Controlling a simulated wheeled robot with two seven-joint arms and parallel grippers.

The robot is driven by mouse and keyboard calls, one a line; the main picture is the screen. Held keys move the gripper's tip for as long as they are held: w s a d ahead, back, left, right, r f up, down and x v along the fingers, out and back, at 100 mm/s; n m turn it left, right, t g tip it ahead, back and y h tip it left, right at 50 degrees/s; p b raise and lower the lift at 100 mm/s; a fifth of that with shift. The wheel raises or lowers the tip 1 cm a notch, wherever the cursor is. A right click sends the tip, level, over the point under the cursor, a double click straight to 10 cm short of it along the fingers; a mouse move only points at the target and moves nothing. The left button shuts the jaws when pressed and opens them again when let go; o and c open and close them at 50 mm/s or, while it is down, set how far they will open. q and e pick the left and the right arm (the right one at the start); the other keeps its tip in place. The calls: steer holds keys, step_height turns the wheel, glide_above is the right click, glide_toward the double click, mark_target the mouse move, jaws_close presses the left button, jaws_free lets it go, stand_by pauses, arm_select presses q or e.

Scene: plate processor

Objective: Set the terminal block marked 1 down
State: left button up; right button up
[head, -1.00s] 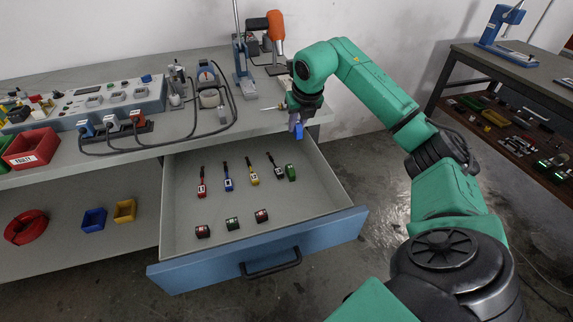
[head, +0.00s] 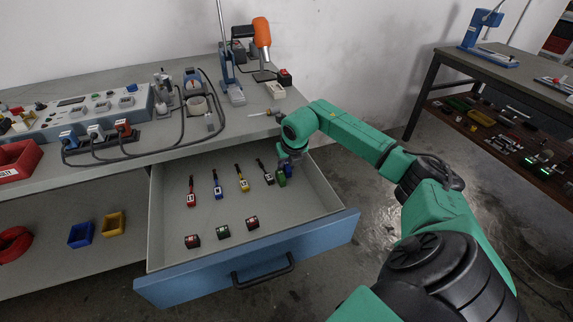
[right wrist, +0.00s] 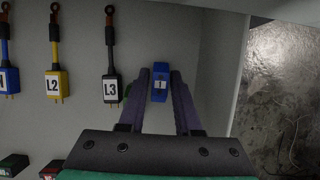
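The blue terminal block marked 1 (right wrist: 160,84) is between the fingertips of my right gripper (right wrist: 161,92) in the right wrist view, its label facing the camera. The fingers look closed on its sides. In the head view my right gripper (head: 288,162) is low inside the right end of the open drawer (head: 320,192), beside a green block (head: 282,179). The blue block shows only as a small patch there, and I cannot tell whether it touches the drawer floor. My left gripper is not in view.
Red, blue, yellow and black labelled leads (head: 242,180) lie left of the gripper in the drawer. Several small blocks (head: 223,232) lie nearer the drawer front. The drawer's right wall is close to the gripper. The middle of the drawer floor is clear.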

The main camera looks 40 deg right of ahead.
steer(key=shift+o, duration=0.6)
steer(key=shift+r, duration=0.1)
steer(key=shift+r, duration=0.25)
steer(key=v, duration=1.1)
steer(key=shift+r, duration=0.3)
steer(key=shift+s+a, duration=0.1)
